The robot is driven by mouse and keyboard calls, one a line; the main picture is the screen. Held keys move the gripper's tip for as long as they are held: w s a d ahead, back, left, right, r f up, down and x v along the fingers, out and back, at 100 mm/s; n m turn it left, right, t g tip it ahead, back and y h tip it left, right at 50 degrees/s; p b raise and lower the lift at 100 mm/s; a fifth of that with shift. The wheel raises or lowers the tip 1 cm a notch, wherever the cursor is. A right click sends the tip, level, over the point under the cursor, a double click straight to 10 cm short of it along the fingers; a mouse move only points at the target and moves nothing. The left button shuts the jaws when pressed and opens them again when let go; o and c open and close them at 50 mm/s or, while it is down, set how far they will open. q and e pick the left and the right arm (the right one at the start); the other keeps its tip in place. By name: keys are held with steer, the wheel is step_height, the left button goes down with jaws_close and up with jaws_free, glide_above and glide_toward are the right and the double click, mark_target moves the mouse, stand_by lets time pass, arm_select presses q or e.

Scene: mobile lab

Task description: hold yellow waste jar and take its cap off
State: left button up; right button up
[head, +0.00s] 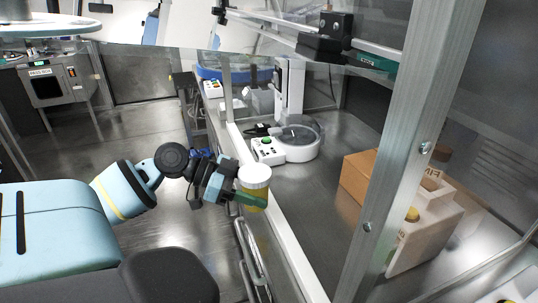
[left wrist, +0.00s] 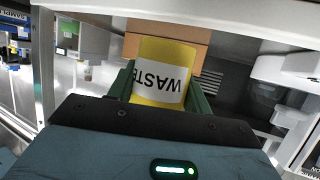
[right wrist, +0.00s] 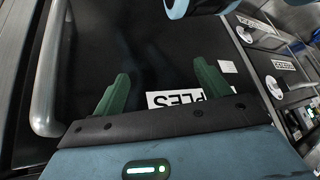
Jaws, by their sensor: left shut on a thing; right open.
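The yellow waste jar (head: 258,201) has a white cap (head: 254,175) on top and looks about upright in the head view. My left gripper (head: 246,196) is shut around its body, with the jar held at the front edge of the bench. In the left wrist view the yellow jar (left wrist: 178,54) sits between the green fingers of my left gripper (left wrist: 161,88), its white "WASTE" label upside down. The cap cannot be made out there. My right gripper (right wrist: 163,86) is open and empty in the right wrist view. It is outside the head view.
A white device with a round clear lid (head: 301,130) stands on the metal bench behind the jar. A brown box (head: 357,174) and a pale container with a yellow cap (head: 425,228) stand to the right, near an upright metal post (head: 411,130). Bare bench lies between.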

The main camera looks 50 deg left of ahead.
arm_select(q)
steer(key=shift+s+a, duration=0.35)
steer(key=shift+s, duration=0.4)
steer(key=o, duration=0.5)
steer(key=shift+c, duration=0.2)
steer(key=c, duration=0.8)
steer(key=shift+o, duration=0.2)
